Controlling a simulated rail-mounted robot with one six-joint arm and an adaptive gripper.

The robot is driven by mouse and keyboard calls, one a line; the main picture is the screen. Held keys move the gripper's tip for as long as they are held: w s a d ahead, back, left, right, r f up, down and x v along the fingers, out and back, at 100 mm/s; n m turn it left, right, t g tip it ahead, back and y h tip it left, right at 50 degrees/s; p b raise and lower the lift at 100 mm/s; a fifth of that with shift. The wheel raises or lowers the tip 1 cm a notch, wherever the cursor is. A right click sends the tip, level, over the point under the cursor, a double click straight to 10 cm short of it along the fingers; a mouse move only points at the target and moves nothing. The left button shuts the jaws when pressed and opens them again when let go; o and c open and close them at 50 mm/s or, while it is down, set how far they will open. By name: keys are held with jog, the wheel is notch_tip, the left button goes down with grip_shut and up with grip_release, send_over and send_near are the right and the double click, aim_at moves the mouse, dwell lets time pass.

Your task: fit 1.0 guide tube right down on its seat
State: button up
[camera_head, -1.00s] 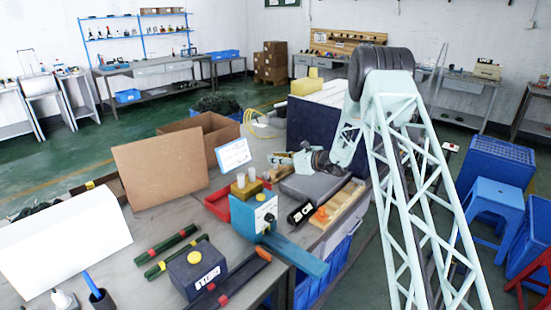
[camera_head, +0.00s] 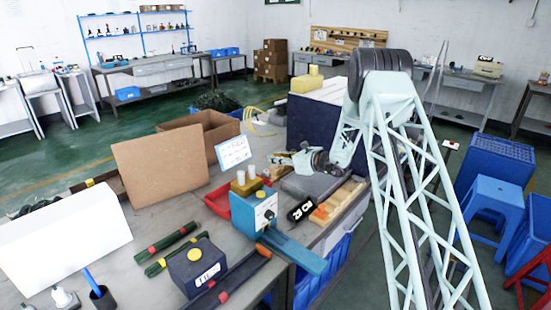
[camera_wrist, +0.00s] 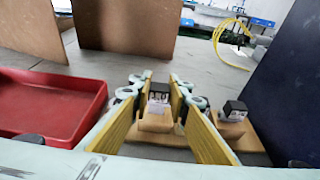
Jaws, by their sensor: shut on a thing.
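My gripper (camera_wrist: 161,84) points away over the bench, its two yellow-lined fingers close together at the tips. A small dark-topped block with a white label (camera_wrist: 158,97) and a tan lower part shows between the fingertips. The label is too blurred to read. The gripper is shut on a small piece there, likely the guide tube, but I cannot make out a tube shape. The seat and the tube's lower end cannot be told apart.
A second dark block on a tan base (camera_wrist: 233,112) stands close to the right finger. A red tray (camera_wrist: 50,105) lies to the left, and a dark blue panel (camera_wrist: 291,80) rises at right. Brown boards (camera_wrist: 125,27) stand behind. Bare grey bench lies beyond the fingertips.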

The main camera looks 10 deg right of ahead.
jog(key=shift+f, duration=0.6)
jog(key=o, duration=0.9)
jog(key=shift+s, duration=0.1)
jog(key=shift+v, duration=5.95)
jog(key=shift+r, duration=0.15)
